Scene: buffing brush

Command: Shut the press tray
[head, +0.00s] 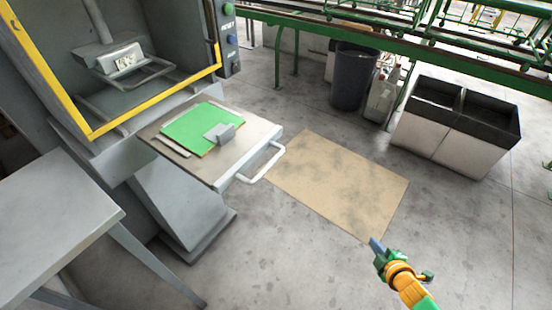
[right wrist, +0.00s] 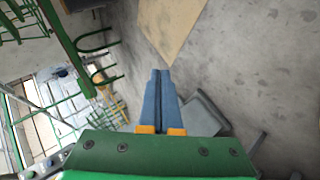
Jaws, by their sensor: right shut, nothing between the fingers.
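The press tray (head: 244,154) is pulled out from the front of the grey press (head: 165,100) and has a white handle (head: 266,166) on its outer edge. A green sheet (head: 190,128) with a small grey block (head: 220,133) lies on the tray. My right gripper (head: 375,244) is low at the right of the head view, well apart from the handle. In the right wrist view its blue fingers (right wrist: 158,75) are shut together with nothing between them. The tray does not show in the right wrist view. My left gripper is not in view.
A tan mat (head: 345,180) lies on the floor between the tray and my right gripper. A grey table (head: 55,215) stands at the left. Dark-topped bins (head: 455,145) and a dark barrel (head: 353,78) stand at the back right. The floor around my right gripper is clear.

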